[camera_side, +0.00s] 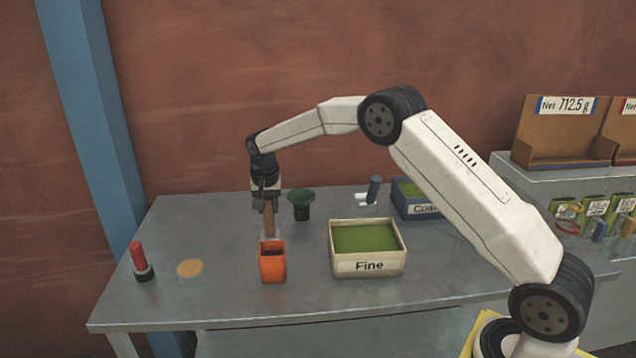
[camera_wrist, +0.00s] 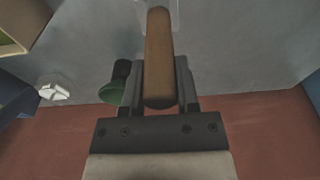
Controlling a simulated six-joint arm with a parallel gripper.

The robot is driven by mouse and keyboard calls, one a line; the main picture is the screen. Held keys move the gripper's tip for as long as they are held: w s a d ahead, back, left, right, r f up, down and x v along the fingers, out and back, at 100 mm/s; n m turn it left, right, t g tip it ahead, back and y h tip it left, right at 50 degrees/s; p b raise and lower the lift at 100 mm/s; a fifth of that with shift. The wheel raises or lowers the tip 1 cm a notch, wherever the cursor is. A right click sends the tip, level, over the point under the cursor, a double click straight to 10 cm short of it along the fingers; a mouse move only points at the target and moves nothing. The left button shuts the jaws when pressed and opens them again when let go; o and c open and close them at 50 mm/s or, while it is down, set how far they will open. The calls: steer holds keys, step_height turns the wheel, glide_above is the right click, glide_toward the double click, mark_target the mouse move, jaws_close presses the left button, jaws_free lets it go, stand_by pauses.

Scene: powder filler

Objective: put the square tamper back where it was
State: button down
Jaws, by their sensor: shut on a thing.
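The square tamper (camera_side: 269,219) has a brown handle and a pale, see-through base. My gripper (camera_side: 266,200) is shut on the upper part of its handle, and the tamper hangs upright. In the side view its base shows just behind and above the orange container (camera_side: 272,267); I cannot tell whether it touches the table. In the wrist view the brown handle (camera_wrist: 159,60) sits between the fingers of my gripper (camera_wrist: 160,85), with the clear base partly cut off at the top edge.
A dark green funnel-like cup (camera_side: 302,203) stands right of the tamper. The "Fine" box (camera_side: 367,263) of green powder is front right. A blue-handled tool (camera_side: 374,189) and a blue box (camera_side: 408,207) are behind. A red-handled tamper (camera_side: 141,262) and tan disc (camera_side: 189,268) are left.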

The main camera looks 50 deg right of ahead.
steer(key=shift+f, duration=1.15)
steer(key=shift+f, duration=0.15)
steer(key=shift+c, duration=1.8)
jaws_free()
step_height(320, 180, up, 12)
steer(key=s+a, duration=0.1)
steer(key=shift+s+a, duration=0.15)
